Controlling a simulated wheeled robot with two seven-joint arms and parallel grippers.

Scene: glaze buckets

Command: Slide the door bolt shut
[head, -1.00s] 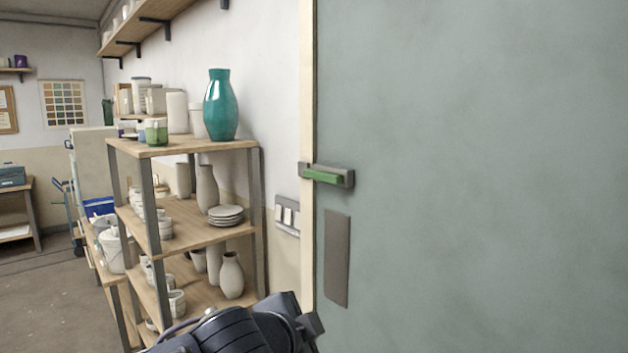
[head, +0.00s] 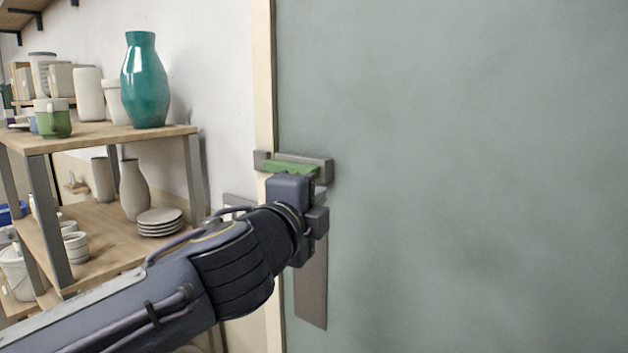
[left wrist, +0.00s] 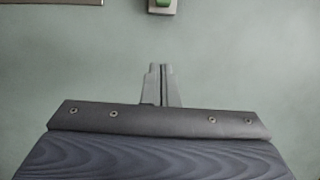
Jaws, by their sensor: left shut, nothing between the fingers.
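The door bolt (head: 290,167) is a green bar on a grey housing (head: 326,168) at the left edge of the grey-green door (head: 450,180). A small grey block (head: 261,160) sits on the frame at the bolt's left end; I cannot tell whether the bar enters it. My left gripper (head: 319,193) is shut and empty, just below and in front of the bolt, hiding some of its lower side. In the left wrist view its closed fingers (left wrist: 160,70) point at the door, and a bit of green (left wrist: 163,3) shows at the top edge, apart from them.
A grey plate (head: 312,290) is on the door below the bolt, partly behind my arm. A pale door frame (head: 264,80) runs up the left edge. A shelf (head: 100,137) with a teal vase (head: 145,80) and pale pottery stands left. The door's right side is clear.

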